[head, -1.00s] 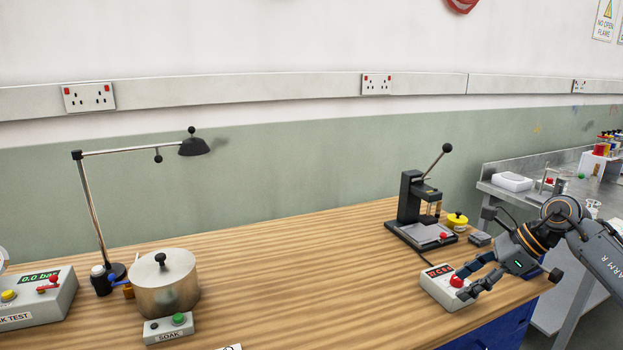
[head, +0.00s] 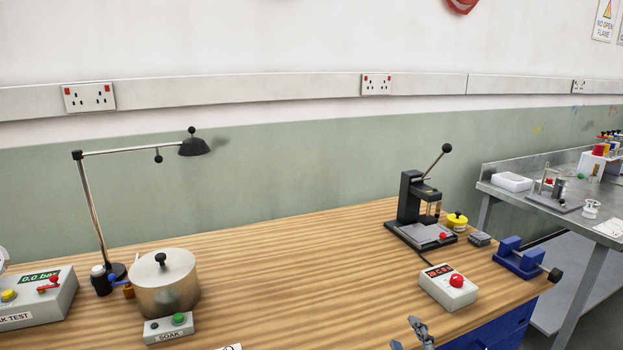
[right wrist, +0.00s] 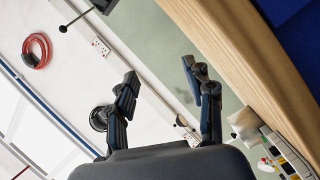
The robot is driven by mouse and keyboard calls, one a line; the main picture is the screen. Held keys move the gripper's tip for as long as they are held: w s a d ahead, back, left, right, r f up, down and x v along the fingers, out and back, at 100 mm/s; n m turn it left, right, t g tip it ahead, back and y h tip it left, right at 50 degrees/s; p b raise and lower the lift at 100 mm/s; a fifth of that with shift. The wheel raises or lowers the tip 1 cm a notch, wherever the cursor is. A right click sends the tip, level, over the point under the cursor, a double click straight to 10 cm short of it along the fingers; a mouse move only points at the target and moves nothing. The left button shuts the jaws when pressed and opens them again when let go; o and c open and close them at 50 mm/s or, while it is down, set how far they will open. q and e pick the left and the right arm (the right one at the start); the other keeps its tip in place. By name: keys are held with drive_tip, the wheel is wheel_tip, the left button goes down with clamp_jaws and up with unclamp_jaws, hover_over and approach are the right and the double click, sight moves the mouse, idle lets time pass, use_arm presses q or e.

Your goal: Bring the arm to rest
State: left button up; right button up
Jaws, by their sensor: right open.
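My right gripper (head: 408,336) shows only by its fingertips at the bottom edge of the head view, in front of the bench's front edge. In the right wrist view its two fingers (right wrist: 160,80) stand wide apart with nothing between them. The rest of my right arm is out of the head view. The grey box with a red button (head: 456,281) sits on the wooden bench (head: 300,270), apart from the gripper and up to its right. My left gripper is not in view.
A black lever press (head: 411,198), a yellow-topped pot (head: 457,220) and a blue vise (head: 516,260) stand at the bench's right end. A metal pot (head: 165,285) and a lamp (head: 93,210) stand left. The bench middle is clear.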

drive_tip(key=s+d+f+m+g+h, duration=0.25)
drive_tip(key=s+f+m+g, duration=0.5)
drive_tip(key=s+f, duration=0.55)
drive_tip(key=s+f+m+g+y, duration=0.1)
drive_tip(key=s+f+m+g, duration=0.15)
drive_tip(key=s, duration=0.65)
drive_tip(key=s+f+m+g+y, duration=0.15)
drive_tip(key=s+g, duration=0.25)
drive_tip(key=s, duration=0.4)
wheel_tip(320, 180, down, 27)
drive_tip(key=s+h, duration=0.1)
drive_tip(key=s, duration=0.1)
drive_tip(key=s+d+f+g, duration=0.2)
drive_tip(key=s+f, duration=1.3)
drive_tip(key=s, duration=0.1)
drive_tip(key=shift+n, duration=0.35)
